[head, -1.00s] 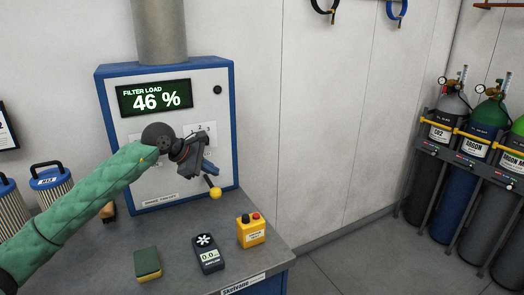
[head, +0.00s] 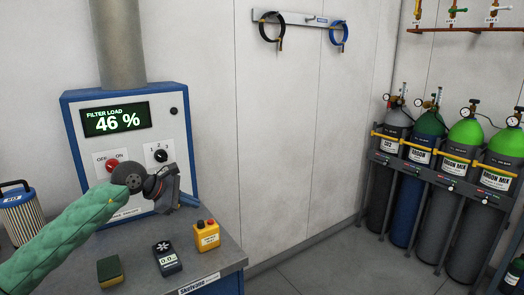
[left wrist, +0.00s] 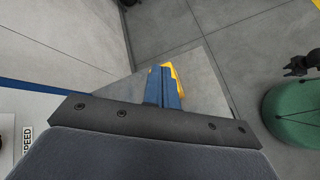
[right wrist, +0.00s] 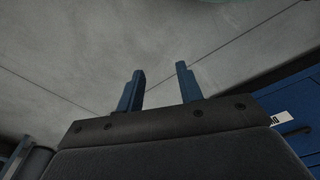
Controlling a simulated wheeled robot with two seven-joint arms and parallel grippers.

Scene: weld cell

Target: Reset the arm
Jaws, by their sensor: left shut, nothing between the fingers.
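My left arm in its green sleeve comes in from the left in the head view. My left gripper (head: 188,203) is in front of the lower right of the blue-framed control box (head: 69,130), above the bench. In the left wrist view its blue fingers (left wrist: 163,88) are together with nothing between them. My right gripper is outside the head view. In the right wrist view its two blue fingers (right wrist: 158,90) stand apart and empty, with a plain grey surface beyond them. The box display (head: 116,121) reads filter load 46 %.
On the grey bench (head: 208,262) are a yellow button box (head: 206,237), a dark meter (head: 167,259) and a green sponge (head: 109,271). A filter cartridge (head: 20,213) stands at left. Gas cylinders (head: 463,150) stand in a rack at right. The floor between is clear.

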